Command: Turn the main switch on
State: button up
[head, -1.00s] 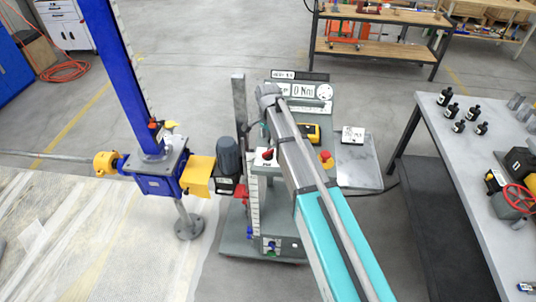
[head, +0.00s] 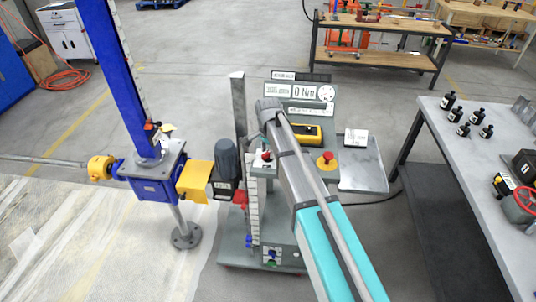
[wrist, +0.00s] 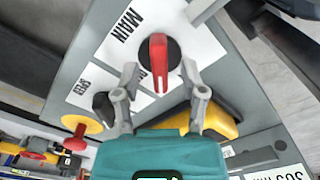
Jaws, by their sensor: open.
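The main switch (wrist: 158,62) is a red handle on a round black base, beside the printed word MAIN on a white label, in the wrist view. Its handle points along the picture's vertical. My gripper (wrist: 160,74) is open, with one grey finger to each side of the handle. I see space between each finger and the red handle, and nothing is held. In the head view my arm covers much of the control panel (head: 309,91), and my fingers cannot be made out clearly there.
A black SPEED knob (wrist: 103,103) and a red-and-yellow stop button (wrist: 75,132) are near my left finger. A yellow device (wrist: 215,122) lies behind the right finger. A blue screw jack (head: 153,178) and motor (head: 227,158) stand left of the panel, a workbench (head: 455,138) right.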

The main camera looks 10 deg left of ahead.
jog(key=shift+f, duration=0.1)
grip_shut()
dwell(0.3)
jog(key=shift+n, duration=0.3)
jog(key=n, duration=0.4)
jog(key=shift+n, duration=2)
